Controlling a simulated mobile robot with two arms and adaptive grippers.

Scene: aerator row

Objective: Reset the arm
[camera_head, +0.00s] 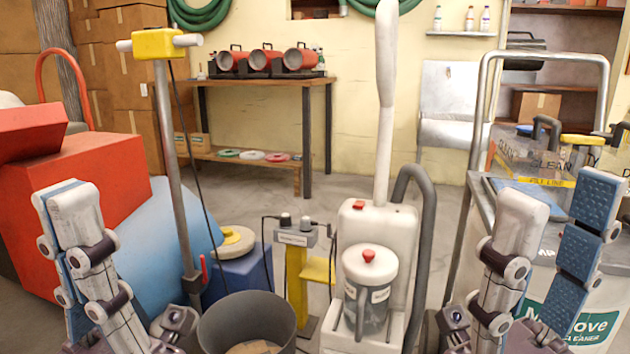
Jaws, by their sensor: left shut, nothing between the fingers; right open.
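My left gripper (68,205) stands upright at the lower left. Its blue-padded fingers are shut together with nothing between them. My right gripper (561,200) stands upright at the lower right, its two fingers spread wide apart and empty. Both point upward, and neither appears to hold anything. The upper links of both arms are mostly out of view below the frame.
A white upright vacuum (350,235) stands in the middle, beside a dark bin (248,318) and a yellow-and-grey post (297,270). A yellow-handled machine pole (168,130) and red boxes (85,200) are at left. A cleaning cart (470,215) is behind my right gripper.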

